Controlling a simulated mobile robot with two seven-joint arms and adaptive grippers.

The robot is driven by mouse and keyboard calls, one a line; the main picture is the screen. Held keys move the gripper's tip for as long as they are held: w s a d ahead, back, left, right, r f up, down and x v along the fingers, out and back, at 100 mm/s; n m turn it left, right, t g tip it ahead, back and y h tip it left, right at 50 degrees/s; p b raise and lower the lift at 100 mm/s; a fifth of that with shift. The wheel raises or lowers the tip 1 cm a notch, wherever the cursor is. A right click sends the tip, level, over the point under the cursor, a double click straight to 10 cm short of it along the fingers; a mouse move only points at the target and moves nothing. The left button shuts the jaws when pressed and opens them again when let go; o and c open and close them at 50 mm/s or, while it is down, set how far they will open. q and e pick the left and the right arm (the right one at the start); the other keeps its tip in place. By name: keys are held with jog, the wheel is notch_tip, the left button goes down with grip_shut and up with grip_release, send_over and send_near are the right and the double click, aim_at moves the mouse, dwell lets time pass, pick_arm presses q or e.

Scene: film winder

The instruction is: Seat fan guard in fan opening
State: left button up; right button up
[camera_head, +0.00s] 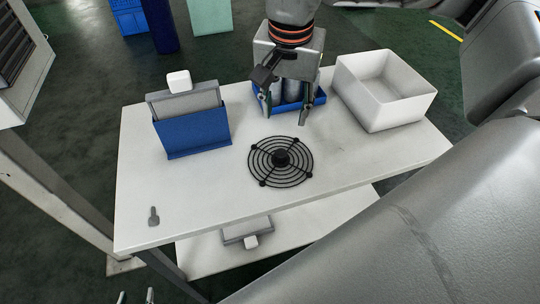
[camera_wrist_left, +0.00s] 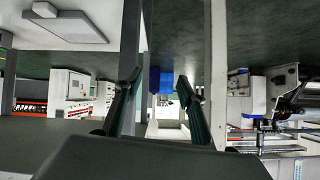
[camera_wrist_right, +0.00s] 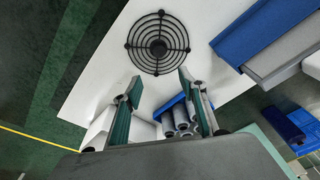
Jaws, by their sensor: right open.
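The fan guard (camera_head: 280,158), a black round wire grille with a dark hub, lies flat on the white table. It also shows whole in the right wrist view (camera_wrist_right: 158,43). My right gripper (camera_head: 284,115) is open and empty above the table, just beyond the guard and apart from it; its fingers (camera_wrist_right: 158,80) point toward the guard in its wrist view. My left gripper (camera_head: 136,296) shows only its fingertips at the bottom edge, off the table's front side. Its fingers (camera_wrist_left: 159,82) are apart and empty. I cannot make out the fan opening in any view.
A blue holder (camera_head: 192,135) with grey panels stands left on the table (camera_head: 140,195). Behind my right gripper is a blue tray (camera_head: 320,97) of grey cylinders. A white bin (camera_head: 400,112) stands right. A small grey tool (camera_head: 153,216) lies front left. The front middle is clear.

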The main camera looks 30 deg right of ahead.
jog(key=b, duration=0.3)
send_near(281, 153)
jog(key=shift+d+f+b, duration=0.3)
jog(key=shift+d+f, duration=0.05)
jog(key=shift+f, duration=1.5)
jog(key=f, duration=0.2)
jog(key=w+f+b, duration=0.1)
jog(key=f, duration=0.2)
jog(key=shift+w, duration=0.1)
jog(key=shift+d+f, duration=0.1)
jog(key=shift+f, duration=0.15)
pick_arm(q)
notch_tip(281, 153, down, 6)
jog(key=s, duration=0.1)
jog(key=shift+s+a, duration=0.25)
